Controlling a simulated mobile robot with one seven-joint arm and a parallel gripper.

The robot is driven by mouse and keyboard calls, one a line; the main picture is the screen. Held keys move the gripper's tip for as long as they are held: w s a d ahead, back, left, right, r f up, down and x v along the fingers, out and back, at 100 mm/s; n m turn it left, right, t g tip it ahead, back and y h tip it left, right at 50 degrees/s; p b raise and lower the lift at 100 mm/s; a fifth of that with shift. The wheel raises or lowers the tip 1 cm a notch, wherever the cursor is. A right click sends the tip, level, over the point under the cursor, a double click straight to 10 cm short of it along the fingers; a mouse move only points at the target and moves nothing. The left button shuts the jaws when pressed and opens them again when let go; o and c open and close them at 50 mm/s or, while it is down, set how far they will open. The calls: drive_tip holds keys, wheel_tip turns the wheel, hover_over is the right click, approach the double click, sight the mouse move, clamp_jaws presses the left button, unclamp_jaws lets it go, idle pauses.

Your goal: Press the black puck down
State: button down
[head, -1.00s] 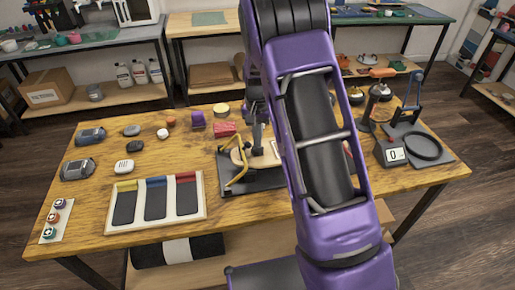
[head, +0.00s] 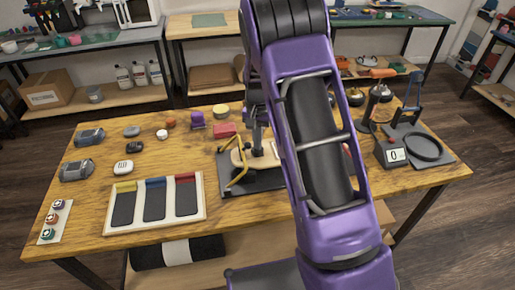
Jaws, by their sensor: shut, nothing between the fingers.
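My gripper (head: 257,148) points straight down over the dark fixture base (head: 268,184) at the middle of the table. Its fingers are shut with nothing between them, and the tips are at or just above a pale wooden block (head: 239,158) on the fixture. I cannot tell whether they touch it. A bent yellow handle (head: 237,176) rises at the fixture's left side. No black puck shows clearly at the fixture; my gripper and purple arm hide part of it. A small rounded black piece (head: 135,147) lies on the table at the left.
A pale tray with three dark pads (head: 198,216) lies left of the fixture. A red block (head: 224,130) and a purple piece (head: 197,120) stand behind it. A scale with a display (head: 391,154) is at the right.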

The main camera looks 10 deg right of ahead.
drive_tip(key=shift+r+p, duration=1.9)
drive_tip(key=shift+r, duration=0.8)
wheel_tip(320, 180, up, 2)
drive_tip(key=shift+r, duration=0.25)
